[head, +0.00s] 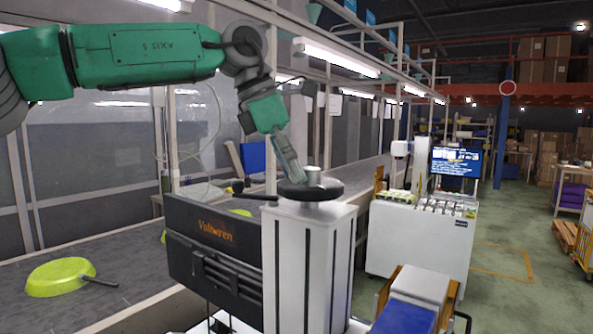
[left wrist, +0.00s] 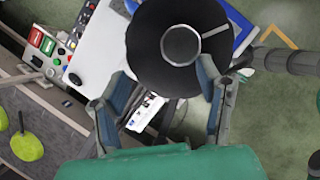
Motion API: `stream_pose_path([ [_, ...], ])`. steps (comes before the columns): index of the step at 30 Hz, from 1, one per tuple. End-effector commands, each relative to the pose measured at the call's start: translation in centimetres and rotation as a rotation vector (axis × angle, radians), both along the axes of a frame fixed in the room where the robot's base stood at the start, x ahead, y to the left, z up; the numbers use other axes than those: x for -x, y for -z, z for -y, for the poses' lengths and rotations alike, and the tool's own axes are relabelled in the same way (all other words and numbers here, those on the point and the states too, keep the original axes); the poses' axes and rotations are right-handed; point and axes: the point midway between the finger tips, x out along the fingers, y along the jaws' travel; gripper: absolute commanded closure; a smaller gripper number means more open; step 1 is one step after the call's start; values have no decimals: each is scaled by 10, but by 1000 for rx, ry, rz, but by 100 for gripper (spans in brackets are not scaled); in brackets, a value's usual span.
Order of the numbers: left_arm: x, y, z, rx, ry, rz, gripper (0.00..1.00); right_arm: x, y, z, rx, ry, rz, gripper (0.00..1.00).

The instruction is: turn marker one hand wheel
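The hand wheel (head: 325,192) is a dark round disc on top of a pale column (head: 312,255). A light short cylinder (head: 313,174) stands on it. In the left wrist view the black wheel (left wrist: 150,55) has a round hub (left wrist: 181,45) and a light bar (left wrist: 215,32) pointing right. My left gripper (head: 296,182) reaches down to the wheel's near left side. In the left wrist view its two fingers (left wrist: 165,75) are spread apart, by the wheel's lower rim, with nothing gripped. I cannot tell whether they touch the wheel. My right gripper is not in view.
A dark machine panel (head: 215,245) stands left of the column. A green pan (head: 58,276) lies on the conveyor (head: 120,292). A button panel (left wrist: 52,52) shows in the wrist view.

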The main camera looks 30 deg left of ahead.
Motion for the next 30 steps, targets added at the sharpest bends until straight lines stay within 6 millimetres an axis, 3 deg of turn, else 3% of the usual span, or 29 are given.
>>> stream_pose_path([
  [1,-1,4,4,-20,-1,-9,58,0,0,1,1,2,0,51],
  [3,-1,4,11,-26,-1,-11,81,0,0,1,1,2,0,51],
  [5,-2,3,17,-30,-2,-11,86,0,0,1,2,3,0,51],
  [7,-4,3,22,-31,-1,-11,100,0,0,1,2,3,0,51],
  [30,-1,3,14,-17,-34,-10,100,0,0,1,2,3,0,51],
])
